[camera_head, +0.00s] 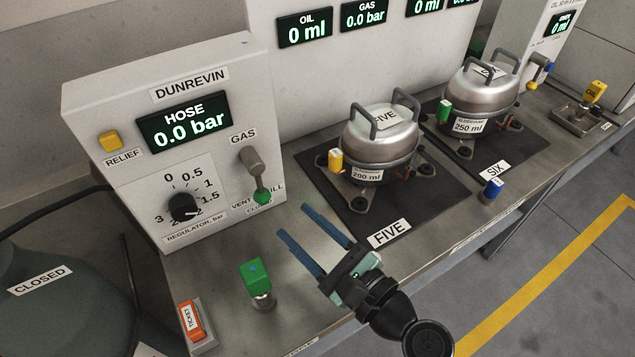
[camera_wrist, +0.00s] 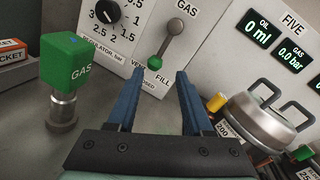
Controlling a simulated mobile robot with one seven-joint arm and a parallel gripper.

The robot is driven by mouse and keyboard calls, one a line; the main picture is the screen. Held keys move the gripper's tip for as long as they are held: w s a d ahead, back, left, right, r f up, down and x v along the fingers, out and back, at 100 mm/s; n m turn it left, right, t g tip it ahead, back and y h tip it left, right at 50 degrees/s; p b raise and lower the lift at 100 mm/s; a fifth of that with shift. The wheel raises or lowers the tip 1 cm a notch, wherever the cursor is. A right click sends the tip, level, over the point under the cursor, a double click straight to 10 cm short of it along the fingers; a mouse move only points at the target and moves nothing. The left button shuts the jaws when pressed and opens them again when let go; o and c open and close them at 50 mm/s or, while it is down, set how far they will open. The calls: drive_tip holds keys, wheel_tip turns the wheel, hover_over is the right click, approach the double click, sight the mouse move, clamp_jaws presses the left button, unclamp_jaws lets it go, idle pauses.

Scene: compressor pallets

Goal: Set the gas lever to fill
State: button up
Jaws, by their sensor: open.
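The gas lever (camera_head: 256,175) is on the front of the white Dunrevin panel, under the word GAS. It has a grey pivot at the top, a thin stem and a green knob (camera_head: 262,197) at the lower end. It hangs down toward CLOSED, between VENT on the left and FILL on the right. The wrist view also shows the lever (camera_wrist: 166,46). My gripper (camera_head: 294,220) is open and empty, its blue fingers pointing at the panel, to the right of and below the knob in the head view. In the wrist view, the knob appears between the fingertips (camera_wrist: 159,72), apart from them.
A green GAS fitting (camera_head: 257,275) stands on the bench, left of my gripper. An orange ticket block (camera_head: 191,322) is near the front edge. Vessel FIVE (camera_head: 380,145) stands on a dark mat to the right. The regulator knob (camera_head: 183,207) is left of the lever.

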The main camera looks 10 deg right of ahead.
sight(268, 201)
drive_tip(key=shift+s+d+f+m, duration=0.2)
drive_tip(key=shift+s+f+m, duration=0.1)
drive_tip(key=shift+f+m, duration=0.2)
drive_tip(key=shift+s+d+f+m, duration=0.2)
drive_tip(key=shift+s+f+m, duration=0.15)
drive_tip(key=shift+f, duration=0.25)
drive_tip(key=shift+s+f+m, duration=0.1)
drive_tip(key=shift+s+m, duration=0.1)
drive_tip(key=shift+m, duration=0.15)
drive_tip(key=x, duration=1.2)
drive_tip(key=shift+w+a+r, duration=0.15)
drive_tip(key=shift+w+r, duration=0.1)
drive_tip(key=shift+w, duration=0.15)
clamp_jaws()
